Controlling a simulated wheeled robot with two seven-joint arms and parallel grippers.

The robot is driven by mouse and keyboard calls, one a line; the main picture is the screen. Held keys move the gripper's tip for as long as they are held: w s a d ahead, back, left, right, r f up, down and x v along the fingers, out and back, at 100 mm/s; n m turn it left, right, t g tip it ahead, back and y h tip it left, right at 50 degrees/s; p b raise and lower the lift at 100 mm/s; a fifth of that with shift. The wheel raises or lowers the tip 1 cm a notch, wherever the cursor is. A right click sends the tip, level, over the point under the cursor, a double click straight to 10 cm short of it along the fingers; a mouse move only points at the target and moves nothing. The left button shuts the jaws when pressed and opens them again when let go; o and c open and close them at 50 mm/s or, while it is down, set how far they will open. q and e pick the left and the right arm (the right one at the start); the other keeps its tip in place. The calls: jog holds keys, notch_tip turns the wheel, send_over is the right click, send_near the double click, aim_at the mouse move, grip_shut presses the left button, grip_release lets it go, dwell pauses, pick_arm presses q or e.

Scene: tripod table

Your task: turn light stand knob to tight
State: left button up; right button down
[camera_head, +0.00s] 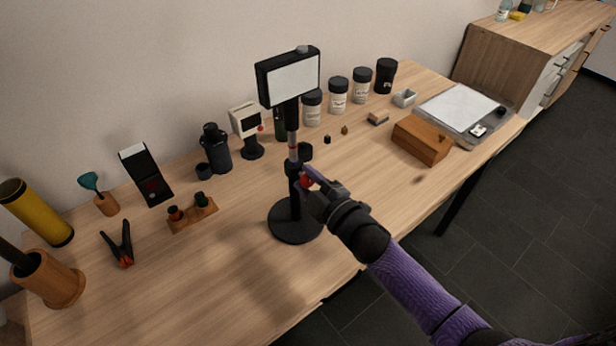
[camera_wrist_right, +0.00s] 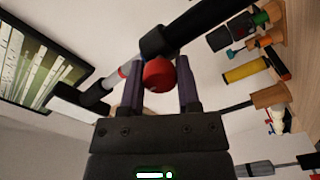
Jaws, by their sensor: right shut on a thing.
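The light stand (camera_head: 292,160) stands upright on the table, with a round black base (camera_head: 295,222) and a rectangular lamp head (camera_head: 289,76) on top. A red knob (camera_head: 306,181) sits on the side of its pole, and it also shows in the right wrist view (camera_wrist_right: 159,75). My right gripper (camera_head: 309,188) reaches in from the lower right and is shut on the red knob. In the right wrist view its two fingers (camera_wrist_right: 160,92) lie on either side of the knob. My left gripper is not in view.
Black bottles, white-labelled jars (camera_head: 338,96) and a small white monitor-like item (camera_head: 247,121) stand along the wall. A wooden box (camera_head: 422,140) and a grey tray (camera_head: 465,112) lie to the right. The front table surface is clear.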

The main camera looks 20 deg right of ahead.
jog(key=shift+m, duration=0.3)
jog(key=shift+c, duration=1.6)
grip_release()
jog(key=p+v, duration=0.2)
jog(key=v, duration=0.8)
